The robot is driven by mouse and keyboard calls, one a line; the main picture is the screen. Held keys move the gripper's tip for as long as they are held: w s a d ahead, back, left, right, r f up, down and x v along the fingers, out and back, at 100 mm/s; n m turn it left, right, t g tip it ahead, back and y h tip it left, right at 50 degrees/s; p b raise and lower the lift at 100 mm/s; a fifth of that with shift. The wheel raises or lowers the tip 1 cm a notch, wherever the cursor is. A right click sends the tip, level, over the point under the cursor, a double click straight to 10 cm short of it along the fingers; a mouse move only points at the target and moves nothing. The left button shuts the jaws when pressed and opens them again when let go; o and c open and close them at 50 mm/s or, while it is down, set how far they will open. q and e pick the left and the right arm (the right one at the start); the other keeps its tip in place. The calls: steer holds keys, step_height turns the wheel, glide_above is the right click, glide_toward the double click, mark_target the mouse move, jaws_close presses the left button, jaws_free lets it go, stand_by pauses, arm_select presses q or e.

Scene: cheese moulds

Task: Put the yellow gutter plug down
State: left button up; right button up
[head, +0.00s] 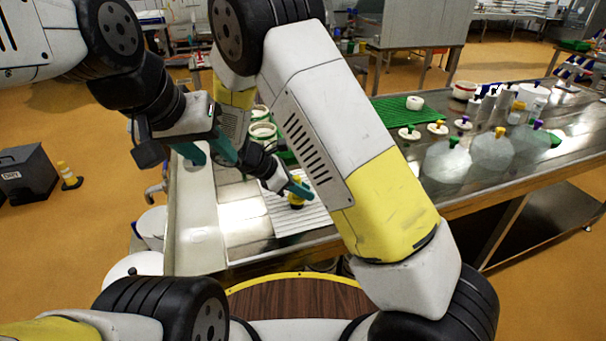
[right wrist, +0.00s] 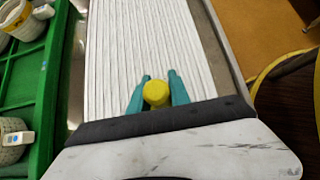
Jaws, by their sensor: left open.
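The yellow gutter plug (head: 296,203) has a yellow knob and a dark lower part. It is upright at the white ribbed board (head: 318,222) on the steel table. The knob also shows in the right wrist view (right wrist: 156,93), between the teal fingers of my right gripper (right wrist: 158,82). Both fingers appear to press on its sides. In the head view, my right gripper (head: 299,188) is low over the board. I cannot tell whether the plug's underside touches the board. My left gripper (head: 207,153) is open and empty, left of the board and above the table.
White tubs (head: 262,131) and a green tray (right wrist: 40,95) stand beside the board. Farther right are white moulds (head: 447,160) with coloured knobs, and a green mat (head: 385,110). My right arm hides part of the table. The ribbed board beyond the plug is clear.

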steer(key=o, duration=0.3)
steer(key=shift+o, duration=0.2)
steer(key=shift+r, duration=0.1)
steer(key=shift+a+r, duration=0.15)
steer(key=shift+r, duration=0.1)
steer(key=v, duration=1.1)
steer(key=s+d+r+m+t+y, duration=0.1)
steer(key=s+d+r+m+y, duration=0.4)
steer(key=s+d+r+m, duration=0.3)
steer(key=s+d+r+m+t+y, duration=0.2)
steer(key=s+d+r+m+y, duration=0.3)
steer(key=s+d+r+m, duration=0.3)
steer(key=shift+s+d+r+m+y, duration=0.2)
steer(key=shift+s+d+m+y, duration=0.3)
steer(key=shift+d+m, duration=1.95)
